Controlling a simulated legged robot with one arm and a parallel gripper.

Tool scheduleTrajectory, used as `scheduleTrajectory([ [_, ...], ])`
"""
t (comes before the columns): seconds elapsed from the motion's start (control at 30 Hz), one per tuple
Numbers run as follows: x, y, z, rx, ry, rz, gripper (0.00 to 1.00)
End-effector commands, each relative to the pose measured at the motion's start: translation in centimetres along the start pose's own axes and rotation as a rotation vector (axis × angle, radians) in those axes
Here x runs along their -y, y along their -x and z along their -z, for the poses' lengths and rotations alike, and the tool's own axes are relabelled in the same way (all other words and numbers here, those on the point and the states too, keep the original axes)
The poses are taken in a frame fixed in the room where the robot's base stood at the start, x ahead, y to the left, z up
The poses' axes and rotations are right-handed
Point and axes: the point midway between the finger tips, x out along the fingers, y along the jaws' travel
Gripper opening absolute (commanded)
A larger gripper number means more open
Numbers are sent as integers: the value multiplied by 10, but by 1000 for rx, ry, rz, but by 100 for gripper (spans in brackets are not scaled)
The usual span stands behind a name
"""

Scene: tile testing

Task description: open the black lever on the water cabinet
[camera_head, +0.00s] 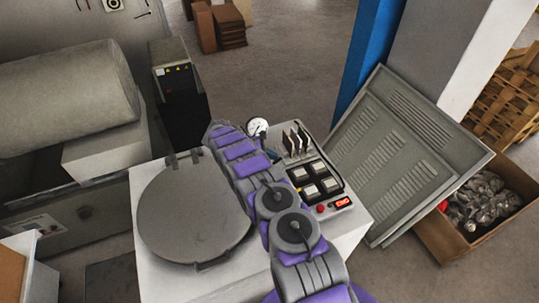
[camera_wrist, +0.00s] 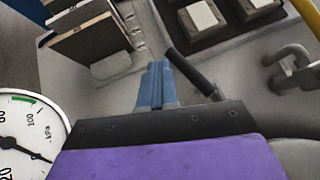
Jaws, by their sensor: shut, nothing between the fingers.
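The water cabinet (camera_head: 228,280) is a white box with a large round grey lid on its left and a panel on its right. In the wrist view the black lever (camera_wrist: 188,70) is a short dark rod, slanting down to the right. Its lower end goes out of sight behind the dark front edge of my gripper. My gripper (camera_wrist: 156,82) is shut and empty, its blue fingers just left of the lever; I cannot tell whether they touch it. In the head view my purple and grey arm reaches over the cabinet, and the lever does not show.
A pressure gauge (camera_head: 257,128) stands near the arm's end and shows large in the wrist view (camera_wrist: 28,135). Square switches (camera_head: 312,180) and a red button lie right of my arm. A louvred grey panel (camera_head: 405,150) leans at the right, beside a cardboard box (camera_head: 445,235).

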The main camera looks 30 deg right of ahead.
Motion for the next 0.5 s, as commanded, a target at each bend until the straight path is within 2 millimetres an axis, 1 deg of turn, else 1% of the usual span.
scheduleTrajectory([
  [0.5, 8, -8, -6, 1, -16, 22, 0],
])
